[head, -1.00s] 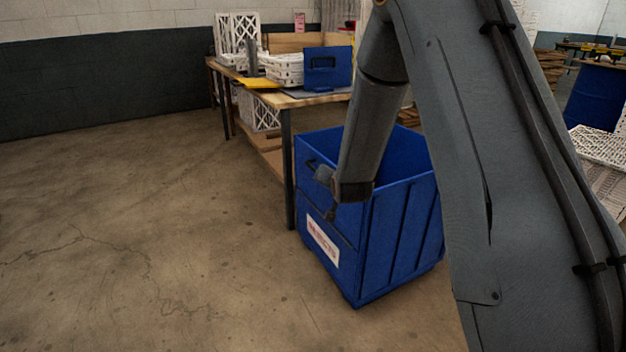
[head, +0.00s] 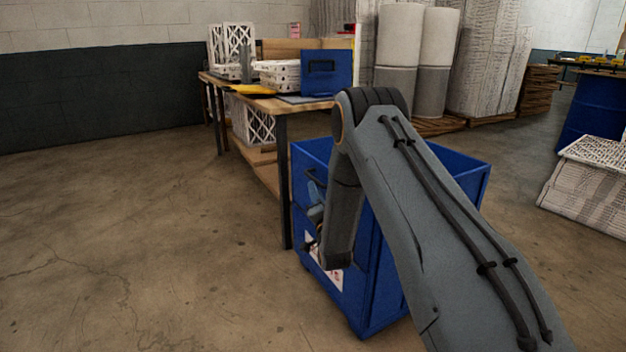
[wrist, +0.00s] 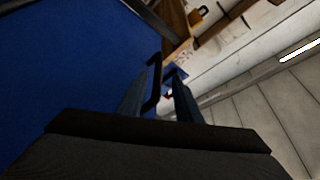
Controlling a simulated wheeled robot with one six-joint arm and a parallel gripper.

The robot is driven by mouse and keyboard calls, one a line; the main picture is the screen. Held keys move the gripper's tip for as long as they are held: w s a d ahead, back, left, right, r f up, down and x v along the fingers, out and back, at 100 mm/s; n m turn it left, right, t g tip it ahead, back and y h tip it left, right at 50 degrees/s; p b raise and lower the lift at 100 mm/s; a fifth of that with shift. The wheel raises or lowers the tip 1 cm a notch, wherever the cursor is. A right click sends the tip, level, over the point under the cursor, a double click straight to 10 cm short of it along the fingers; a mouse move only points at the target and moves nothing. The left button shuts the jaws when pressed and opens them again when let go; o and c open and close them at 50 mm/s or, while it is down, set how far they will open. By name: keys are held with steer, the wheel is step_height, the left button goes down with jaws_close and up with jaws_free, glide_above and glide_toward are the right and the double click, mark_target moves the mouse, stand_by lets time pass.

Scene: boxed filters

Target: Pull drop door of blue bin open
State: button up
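The blue bin (head: 455,170) stands on the floor, open at the top and partly hidden behind my arm. Its drop door (head: 302,205) is the upper part of the left-facing side and looks closed and upright. A black handle (head: 312,178) sits on the door. In the wrist view the handle (wrist: 154,78) stands out from the blue door panel (wrist: 75,65). My gripper (wrist: 162,88) is open, with its two fingers apart and the handle between them. In the head view my gripper (head: 317,192) is at the door, partly hidden by my wrist.
A workbench (head: 283,103) stands close behind and left of the bin, its leg near the door. It carries white filters and a blue box (head: 327,72). The floor (head: 150,240) left of the bin is clear. Stacked filters (head: 590,185) stand at right.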

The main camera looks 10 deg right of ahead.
mark_target(314, 179)
steer(key=x, duration=0.2)
steer(key=b+x, duration=0.1)
steer(key=x, duration=0.4)
steer(key=shift+w+d+b, duration=0.3)
steer(key=shift+w+d, duration=0.05)
jaws_close()
